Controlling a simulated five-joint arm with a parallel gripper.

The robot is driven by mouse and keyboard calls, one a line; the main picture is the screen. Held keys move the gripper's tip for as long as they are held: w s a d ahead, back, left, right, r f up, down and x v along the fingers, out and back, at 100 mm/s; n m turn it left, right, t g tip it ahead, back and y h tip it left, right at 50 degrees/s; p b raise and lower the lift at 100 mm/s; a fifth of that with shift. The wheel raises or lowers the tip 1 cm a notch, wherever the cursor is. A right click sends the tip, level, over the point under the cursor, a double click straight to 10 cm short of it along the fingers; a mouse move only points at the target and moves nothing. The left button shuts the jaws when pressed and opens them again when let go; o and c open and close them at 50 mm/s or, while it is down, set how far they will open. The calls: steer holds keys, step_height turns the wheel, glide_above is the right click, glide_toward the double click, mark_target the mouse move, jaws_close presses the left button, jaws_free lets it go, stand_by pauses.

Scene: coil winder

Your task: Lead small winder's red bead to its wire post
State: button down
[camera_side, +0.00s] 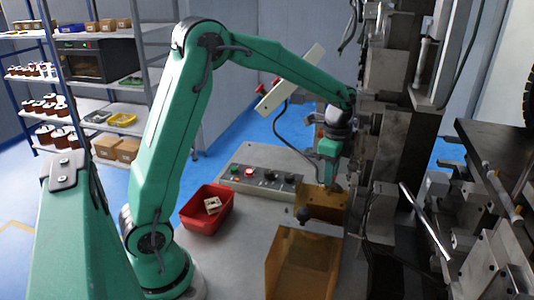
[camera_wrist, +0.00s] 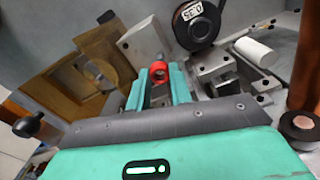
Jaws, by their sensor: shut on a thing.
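In the wrist view, the red bead (camera_wrist: 158,71) sits at the tips of my green gripper fingers (camera_wrist: 160,76), and my gripper is shut on it. In the side view my gripper (camera_side: 331,186) hangs low in front of the grey winder machine (camera_side: 390,150), over the amber block on the bench; the bead is too small or hidden to see there. Beyond the fingers in the wrist view stand a metal block (camera_wrist: 146,45) and a black spool marked 0.35 (camera_wrist: 196,20). I cannot tell which part is the wire post, and no wire shows clearly.
An amber block (camera_side: 322,197) and an amber box (camera_side: 300,265) stand close to my gripper, with a black knob (camera_side: 303,214) between. A button panel (camera_side: 262,178) and a red tray (camera_side: 207,211) lie left. A white cylinder (camera_wrist: 257,52) is right of the spool.

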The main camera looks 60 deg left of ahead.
steer(key=shift+f, duration=1.1)
steer(key=shift+f, duration=1.1)
steer(key=c, duration=1.2)
jaws_free()
steer(key=shift+r, duration=3.9)
